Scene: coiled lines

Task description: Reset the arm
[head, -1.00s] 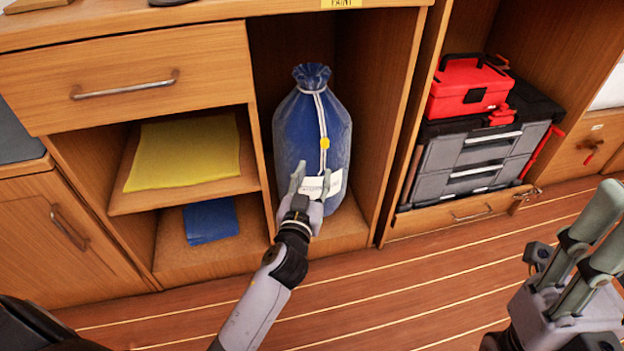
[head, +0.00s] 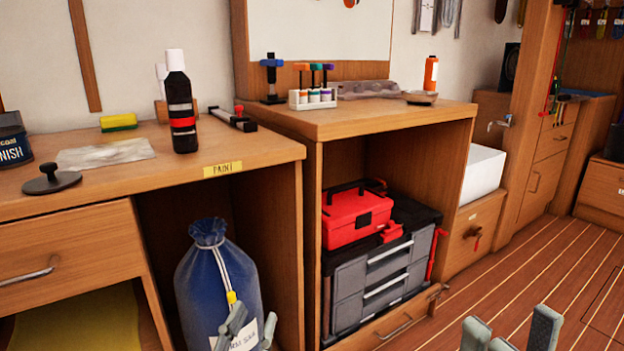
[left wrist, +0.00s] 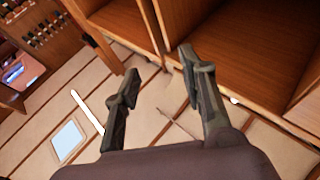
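My left gripper (head: 253,320) shows at the bottom of the head view, in front of the lower part of a blue drawstring bag (head: 203,285) with a white label. In the left wrist view the fingers of this gripper (left wrist: 158,82) stand apart with nothing between them, over the floor beside a wooden cabinet. My right gripper (head: 512,328) shows at the bottom right of the head view, cut off by the frame edge. Its two grey fingers stand apart, with no object seen between them.
A wooden bench (head: 255,155) holds a black bottle (head: 180,105), a yellow sponge (head: 118,122) and a round dark lid (head: 52,180). A red toolbox (head: 350,215) sits on a grey drawer case (head: 375,275) in the right bay. The plank floor (head: 560,275) at right is clear.

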